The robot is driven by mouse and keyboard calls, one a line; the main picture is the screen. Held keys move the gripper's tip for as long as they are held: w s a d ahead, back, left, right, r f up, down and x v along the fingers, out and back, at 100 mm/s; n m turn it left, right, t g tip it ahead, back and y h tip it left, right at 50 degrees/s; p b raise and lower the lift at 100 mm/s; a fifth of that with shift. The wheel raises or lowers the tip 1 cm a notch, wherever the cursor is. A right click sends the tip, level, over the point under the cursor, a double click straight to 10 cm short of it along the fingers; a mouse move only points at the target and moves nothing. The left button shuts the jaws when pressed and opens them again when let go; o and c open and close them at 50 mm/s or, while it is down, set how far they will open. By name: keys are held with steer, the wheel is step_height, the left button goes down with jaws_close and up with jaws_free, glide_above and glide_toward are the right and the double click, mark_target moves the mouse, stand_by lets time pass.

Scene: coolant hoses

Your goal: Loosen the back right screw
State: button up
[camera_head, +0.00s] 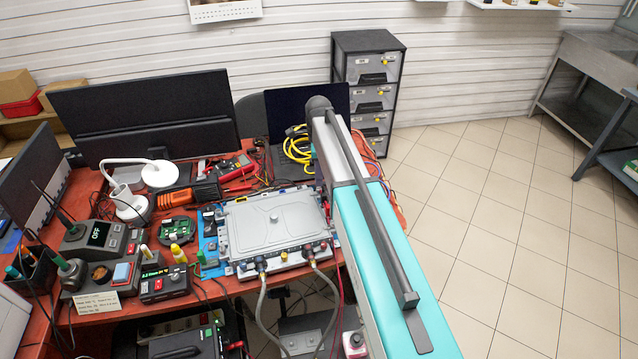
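A grey metal unit with a flat lid (275,222) lies on a blue mat (209,244) on the red-brown workbench. The back right corner lies close beside my teal and grey arm, which partly covers that side; I cannot make out the back right screw. My gripper does not show in this view.
Two dark monitors (145,115) stand at the back left. A white lamp (160,174), a multimeter (232,167), a yellow cable coil (297,148) and soldering stations (98,235) crowd the bench. A drawer cabinet (367,82) stands behind. The tiled floor at right is clear.

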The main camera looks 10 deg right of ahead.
mark_target(319, 188)
steer(key=shift+f+p, duration=0.8)
steer(key=shift+f, duration=2)
